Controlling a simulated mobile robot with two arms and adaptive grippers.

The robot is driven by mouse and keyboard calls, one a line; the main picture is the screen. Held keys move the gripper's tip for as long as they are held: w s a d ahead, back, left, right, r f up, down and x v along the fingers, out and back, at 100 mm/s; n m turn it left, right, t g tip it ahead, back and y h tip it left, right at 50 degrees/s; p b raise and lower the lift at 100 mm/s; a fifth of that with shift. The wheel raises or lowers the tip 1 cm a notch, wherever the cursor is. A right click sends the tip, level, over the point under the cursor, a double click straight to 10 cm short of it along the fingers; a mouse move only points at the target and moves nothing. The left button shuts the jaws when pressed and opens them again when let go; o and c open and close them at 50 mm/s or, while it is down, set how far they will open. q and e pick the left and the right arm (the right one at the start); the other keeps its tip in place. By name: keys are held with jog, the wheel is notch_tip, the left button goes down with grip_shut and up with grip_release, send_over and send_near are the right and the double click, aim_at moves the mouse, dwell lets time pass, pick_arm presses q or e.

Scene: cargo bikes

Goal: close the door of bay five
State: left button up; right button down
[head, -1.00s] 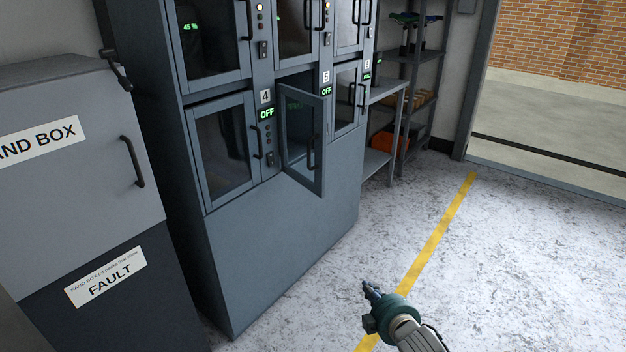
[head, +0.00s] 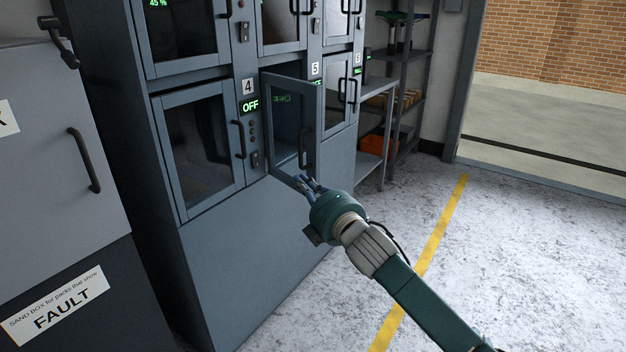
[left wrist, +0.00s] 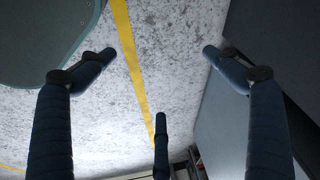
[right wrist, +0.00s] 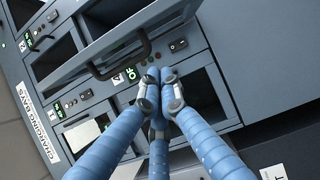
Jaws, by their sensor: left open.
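The bay five door (head: 292,158) stands open, swung out from the grey locker below the "5" label (head: 315,69). Its dark handle (head: 303,147) is on its front, and the handle also shows in the right wrist view (right wrist: 118,62). My right gripper (head: 310,185) is by the door's lower free corner. In the right wrist view its fingertips (right wrist: 160,82) are together with nothing seen between them. I cannot tell whether they touch the door. My left gripper (left wrist: 160,68) is open and empty above the floor, seen only in the left wrist view.
The bay four door (head: 205,150), with an "OFF" display beside it, is shut. A sand box cabinet (head: 60,190) with a FAULT label stands at the left. A table and shelf rack (head: 410,70) stand beyond the locker. The floor (head: 520,270) at the right is clear.

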aim_at(314, 175)
jog(key=w+d, duration=0.2)
jog(key=w, duration=0.1)
jog(key=shift+w+b, duration=0.3)
jog(key=shift+b, duration=0.05)
jog(key=shift+w+d, duration=0.15)
jog(key=shift+w, duration=0.05)
pick_arm(q)
jog(key=shift+w+d+t, duration=0.2)
jog(key=shift+w+t, duration=0.05)
jog(key=shift+w, duration=0.4)
jog(key=shift+w+d+t, duration=0.15)
jog(key=shift+w+t, duration=0.1)
jog(key=shift+w, duration=0.35)
jog(key=shift+s, duration=0.1)
pick_arm(e)
jog(key=shift+d, duration=0.1)
